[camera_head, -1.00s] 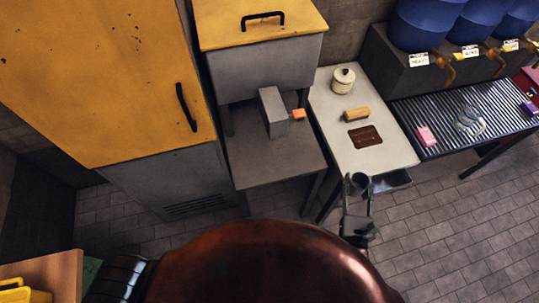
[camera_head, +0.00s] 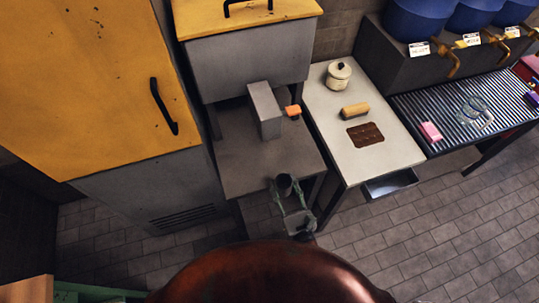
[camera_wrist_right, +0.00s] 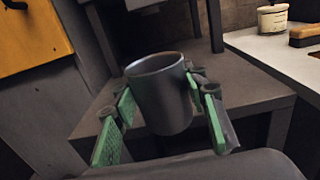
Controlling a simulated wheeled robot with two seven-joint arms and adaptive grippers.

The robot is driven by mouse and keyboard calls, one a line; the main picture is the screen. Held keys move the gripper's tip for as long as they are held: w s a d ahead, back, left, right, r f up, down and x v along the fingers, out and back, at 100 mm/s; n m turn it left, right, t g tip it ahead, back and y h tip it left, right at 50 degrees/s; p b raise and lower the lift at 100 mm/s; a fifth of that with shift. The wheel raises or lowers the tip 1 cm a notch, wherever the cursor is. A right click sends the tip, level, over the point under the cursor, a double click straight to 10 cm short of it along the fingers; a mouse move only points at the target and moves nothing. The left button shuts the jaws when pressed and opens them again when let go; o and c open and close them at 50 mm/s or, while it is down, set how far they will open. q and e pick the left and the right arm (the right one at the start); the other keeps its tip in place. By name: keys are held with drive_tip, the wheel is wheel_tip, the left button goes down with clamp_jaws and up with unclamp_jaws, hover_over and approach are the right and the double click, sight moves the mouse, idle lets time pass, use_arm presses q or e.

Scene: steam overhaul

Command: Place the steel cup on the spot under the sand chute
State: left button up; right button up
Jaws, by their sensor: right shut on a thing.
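The steel cup (camera_head: 285,185) is a dark grey metal cup held upright in my right gripper (camera_head: 289,193), over or just at the front edge of the low grey table (camera_head: 237,165). In the right wrist view the cup (camera_wrist_right: 162,95) sits between the two green-padded fingers of the gripper (camera_wrist_right: 163,118). The sand chute appears to be the grey upright block (camera_head: 265,110) on that table, below the yellow-topped grey bin (camera_head: 245,65). The spot under it cannot be made out. My left gripper is not in view.
A small orange block (camera_head: 293,111) is beside the chute. The low table's front half is clear.

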sight(281, 182)
drive_tip(key=x, duration=1.5)
drive_tip(key=shift+w, duration=0.25)
drive_tip(key=shift+f+b, duration=1.5)
drive_tip(key=shift+f, duration=0.45)
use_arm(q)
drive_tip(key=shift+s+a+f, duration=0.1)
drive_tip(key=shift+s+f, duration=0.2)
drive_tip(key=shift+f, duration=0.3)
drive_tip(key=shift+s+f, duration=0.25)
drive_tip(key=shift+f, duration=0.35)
use_arm(e)
drive_tip(key=o, duration=1.3)
drive_tip(key=shift+r, duration=0.1)
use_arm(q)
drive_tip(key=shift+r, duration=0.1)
use_arm(e)
drive_tip(key=shift+r, duration=0.1)
drive_tip(key=shift+s, duration=0.25)
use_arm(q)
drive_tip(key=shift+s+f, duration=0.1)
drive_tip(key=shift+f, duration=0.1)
use_arm(e)
drive_tip(key=v, duration=1.1)
drive_tip(key=shift+s+d+r, duration=0.1)
drive_tip(key=shift+s, duration=0.15)
